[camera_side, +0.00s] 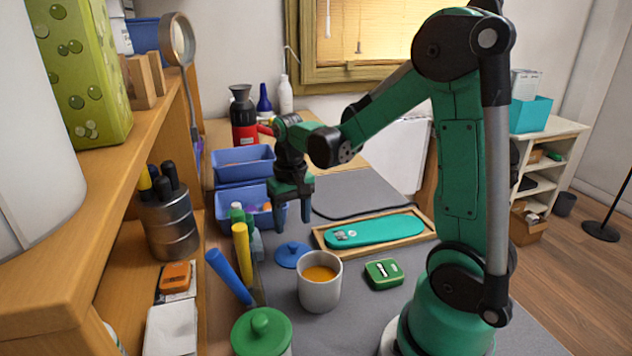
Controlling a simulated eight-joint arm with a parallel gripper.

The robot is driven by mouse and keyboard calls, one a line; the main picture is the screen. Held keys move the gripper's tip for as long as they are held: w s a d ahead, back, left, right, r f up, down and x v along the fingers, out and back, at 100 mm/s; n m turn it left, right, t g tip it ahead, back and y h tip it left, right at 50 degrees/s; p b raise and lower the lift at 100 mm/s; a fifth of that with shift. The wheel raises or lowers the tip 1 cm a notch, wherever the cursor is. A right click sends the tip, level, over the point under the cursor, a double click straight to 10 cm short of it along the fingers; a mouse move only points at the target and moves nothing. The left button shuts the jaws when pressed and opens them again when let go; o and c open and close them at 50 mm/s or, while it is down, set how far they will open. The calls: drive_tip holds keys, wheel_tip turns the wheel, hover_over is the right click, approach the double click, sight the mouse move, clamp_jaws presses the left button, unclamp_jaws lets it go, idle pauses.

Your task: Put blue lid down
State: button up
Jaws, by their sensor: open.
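The blue lid (291,254) is a small round disc with a knob on top. It lies on the grey mat, just behind and left of a white cup (320,287) that holds an orange-brown liquid. My gripper (293,212) points down above and behind the lid, in front of the blue bins. Its jaws are apart with nothing between them. The gripper and the lid look apart, though the exact height between them is hard to tell.
A wooden tray (318,239) with a teal insole (375,230) lies right of the lid. A green box (384,273) sits near the cup. A green-lidded jar (261,331) and blue and yellow tubes stand left. Blue bins (230,198) are behind.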

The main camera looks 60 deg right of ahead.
sight(294, 244)
wheel_tip(294, 244, up, 6)
idle(0.4)
drive_tip(key=shift+f, duration=0.1)
wheel_tip(294, 244, down, 12)
drive_tip(key=shift+r, duration=0.65)
idle(0.4)
